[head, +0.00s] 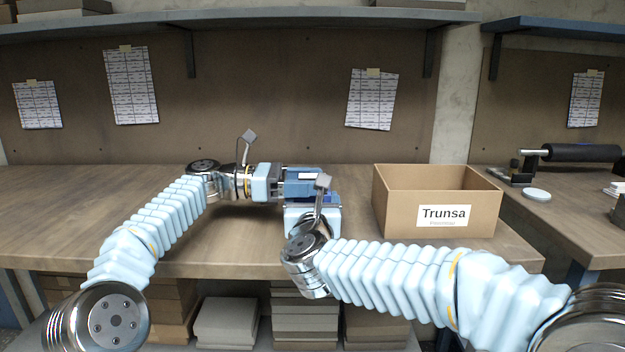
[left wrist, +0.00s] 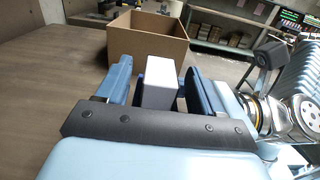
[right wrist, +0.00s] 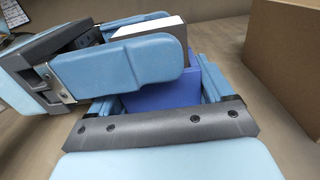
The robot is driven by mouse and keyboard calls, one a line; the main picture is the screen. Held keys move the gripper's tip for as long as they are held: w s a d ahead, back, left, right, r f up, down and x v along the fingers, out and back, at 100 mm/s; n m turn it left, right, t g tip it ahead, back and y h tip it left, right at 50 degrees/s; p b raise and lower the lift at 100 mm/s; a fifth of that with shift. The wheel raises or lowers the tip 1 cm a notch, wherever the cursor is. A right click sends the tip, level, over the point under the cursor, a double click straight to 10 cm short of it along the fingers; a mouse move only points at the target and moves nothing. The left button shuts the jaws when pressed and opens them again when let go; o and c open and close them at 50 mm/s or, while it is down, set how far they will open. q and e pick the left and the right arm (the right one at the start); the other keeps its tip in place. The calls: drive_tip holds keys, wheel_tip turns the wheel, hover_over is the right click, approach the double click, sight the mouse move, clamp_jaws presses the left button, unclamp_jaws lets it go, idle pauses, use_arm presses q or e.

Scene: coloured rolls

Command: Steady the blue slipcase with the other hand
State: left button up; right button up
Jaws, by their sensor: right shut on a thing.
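The blue slipcase (right wrist: 165,94) stands between the fingers of my right gripper (right wrist: 160,90), which is shut on it. In the head view my right gripper (head: 316,200) is low over the table, mostly hidden by its own wrist. A white-topped block with a dark side (right wrist: 148,27) rises beside the blue face; I cannot tell whether it sits inside the slipcase. My left gripper (head: 306,180) reaches in from the left above the right one. In the left wrist view its open fingers straddle the white block (left wrist: 162,80), with narrow gaps on both sides.
An open cardboard box labelled Trunsa (head: 437,201) stands on the table (head: 90,215) just right of the grippers. The table left of the arms is clear. A black roller (head: 580,153) sits on the right-hand bench. A shelf (head: 270,20) runs above the back board.

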drive_tip(key=shift+f, duration=0.25)
use_arm(q)
drive_tip(key=a, duration=1.2)
use_arm(e)
drive_tip(key=o, duration=1.1)
drive_tip(key=shift+r, duration=0.1)
use_arm(q)
drive_tip(key=shift+f, duration=0.1)
use_arm(e)
drive_tip(key=shift+s, duration=0.1)
use_arm(q)
drive_tip(key=shift+f+b, duration=0.75)
drive_tip(key=shift+b, duration=0.05)
use_arm(e)
drive_tip(key=s, duration=0.6)
use_arm(q)
drive_tip(key=shift+f, duration=0.2)
use_arm(e)
drive_tip(key=shift+s, duration=1.4)
